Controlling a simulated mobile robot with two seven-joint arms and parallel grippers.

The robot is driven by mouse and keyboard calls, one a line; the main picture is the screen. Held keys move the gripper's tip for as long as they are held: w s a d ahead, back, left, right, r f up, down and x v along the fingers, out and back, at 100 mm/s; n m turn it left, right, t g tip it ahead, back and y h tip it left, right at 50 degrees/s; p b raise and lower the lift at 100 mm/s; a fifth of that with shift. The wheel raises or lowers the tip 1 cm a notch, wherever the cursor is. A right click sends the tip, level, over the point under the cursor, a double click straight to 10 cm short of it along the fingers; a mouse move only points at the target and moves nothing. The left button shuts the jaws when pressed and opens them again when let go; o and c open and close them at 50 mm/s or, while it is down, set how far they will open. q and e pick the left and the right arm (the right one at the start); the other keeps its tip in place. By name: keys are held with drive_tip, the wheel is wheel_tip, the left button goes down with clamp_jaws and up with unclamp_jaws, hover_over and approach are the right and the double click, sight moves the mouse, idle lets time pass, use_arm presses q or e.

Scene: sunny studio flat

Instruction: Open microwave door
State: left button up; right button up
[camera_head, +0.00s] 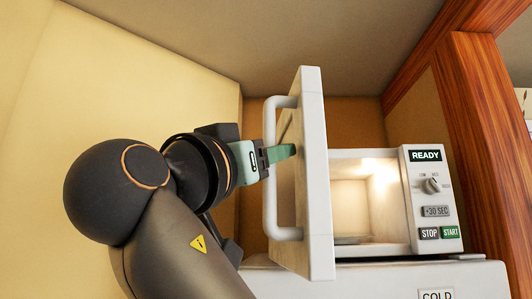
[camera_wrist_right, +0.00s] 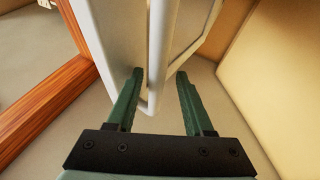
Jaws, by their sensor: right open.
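The microwave (camera_head: 433,200) is white, with a lit, visible interior. Its door (camera_head: 315,180) stands swung well open at the left of the cavity. A white vertical bar handle (camera_head: 270,205) is on the door's left-facing side. My right gripper (camera_head: 283,153) is at the handle's upper half, its green fingers pointing at the door face. In the right wrist view my right gripper (camera_wrist_right: 160,76) is open, with the handle bar (camera_wrist_right: 158,50) in line between its fingertips. I cannot tell whether a finger touches it. My left gripper is out of view.
The microwave stands on a white unit labelled COLD (camera_head: 437,294). A wooden post (camera_head: 492,140) is at the right. A pale wall (camera_head: 140,90) is at the left behind my arm. The control panel has a dial (camera_head: 431,185) and buttons. The cavity front is unobstructed.

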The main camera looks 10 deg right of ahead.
drive_tip(key=b+v, duration=0.2)
drive_tip(key=v, duration=0.5)
drive_tip(key=shift+s+a, duration=0.15)
drive_tip(key=shift+s, duration=0.1)
drive_tip(key=shift+f, duration=0.1)
